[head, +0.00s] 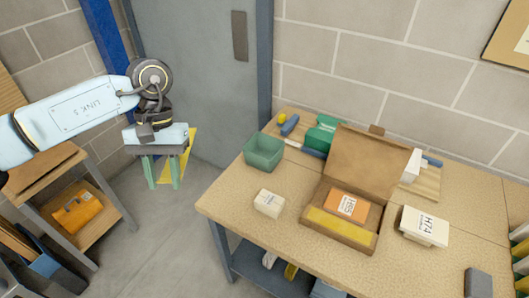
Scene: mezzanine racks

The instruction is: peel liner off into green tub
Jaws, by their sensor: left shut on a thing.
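The green tub (264,153) stands open on the left back part of the table. An open brown carton (371,160) has its lid raised, with an orange H05 packet (346,206) inside and a yellow strip (340,226) along its front. My left gripper (163,172) is left of the tub, beyond the table's left edge and above the floor, pointing down. It is shut on a thin yellow strip (189,152), which looks like liner; the gripper partly hides it. My right gripper is out of view.
A small white box (269,203) and a white H74 box (424,226) stand either side of the carton. A green tape dispenser (319,136) is behind. A wooden shelf cart with an orange pouch (77,212) stands at left. Floor between cart and table is clear.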

